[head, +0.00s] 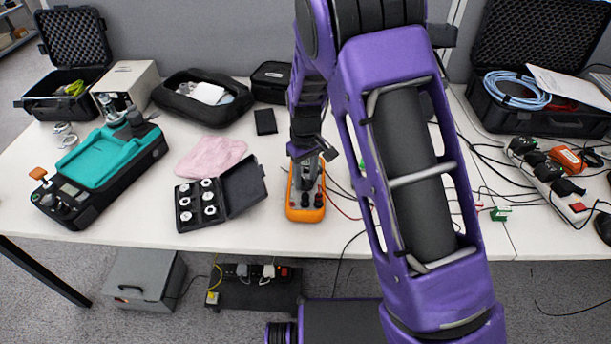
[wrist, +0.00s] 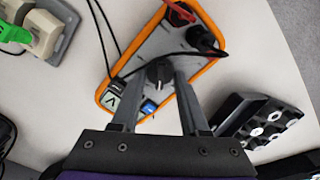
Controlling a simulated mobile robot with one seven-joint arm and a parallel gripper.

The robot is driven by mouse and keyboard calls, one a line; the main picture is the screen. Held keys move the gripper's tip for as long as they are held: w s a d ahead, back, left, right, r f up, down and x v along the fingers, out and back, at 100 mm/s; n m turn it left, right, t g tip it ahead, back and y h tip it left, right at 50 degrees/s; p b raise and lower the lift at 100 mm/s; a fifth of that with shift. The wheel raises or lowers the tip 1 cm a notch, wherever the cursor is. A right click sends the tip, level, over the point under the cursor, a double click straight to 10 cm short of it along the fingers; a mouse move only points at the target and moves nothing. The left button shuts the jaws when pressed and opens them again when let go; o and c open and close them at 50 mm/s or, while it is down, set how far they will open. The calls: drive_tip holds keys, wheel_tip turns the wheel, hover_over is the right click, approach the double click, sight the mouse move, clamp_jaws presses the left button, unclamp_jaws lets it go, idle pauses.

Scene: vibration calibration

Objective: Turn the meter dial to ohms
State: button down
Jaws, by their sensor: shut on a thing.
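The orange-rimmed meter (head: 305,211) lies on the white table below my arm in the head view. It also shows in the wrist view (wrist: 195,78), with its grey face up and red and black plugs at its far end. My gripper (wrist: 160,80) is over the meter's face, its two fingers closed on the black dial (wrist: 158,73). In the head view my gripper (head: 306,165) reaches down onto the meter and hides most of its face. The dial's markings cannot be read.
An open black case of weights (head: 187,206) stands close left of the meter, and a pink cloth (head: 212,156) lies behind it. A teal-topped device (head: 103,155) is further left. Cables run right of the meter toward a power strip (head: 549,180).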

sight(306, 179)
drive_tip(key=m+p, duration=0.1)
drive_tip(key=m, duration=0.3)
drive_tip(key=shift+r, duration=0.1)
drive_tip(key=shift+d+m, duration=0.1)
drive_tip(key=shift+m, duration=1.4)
drive_tip(key=shift+p, duration=0.3)
drive_tip(key=shift+c, duration=2.1)
unclamp_jaws()
wheel_tip(306, 179, up, 17)
drive_tip(key=p, duration=0.2)
drive_tip(key=shift+r, duration=0.15)
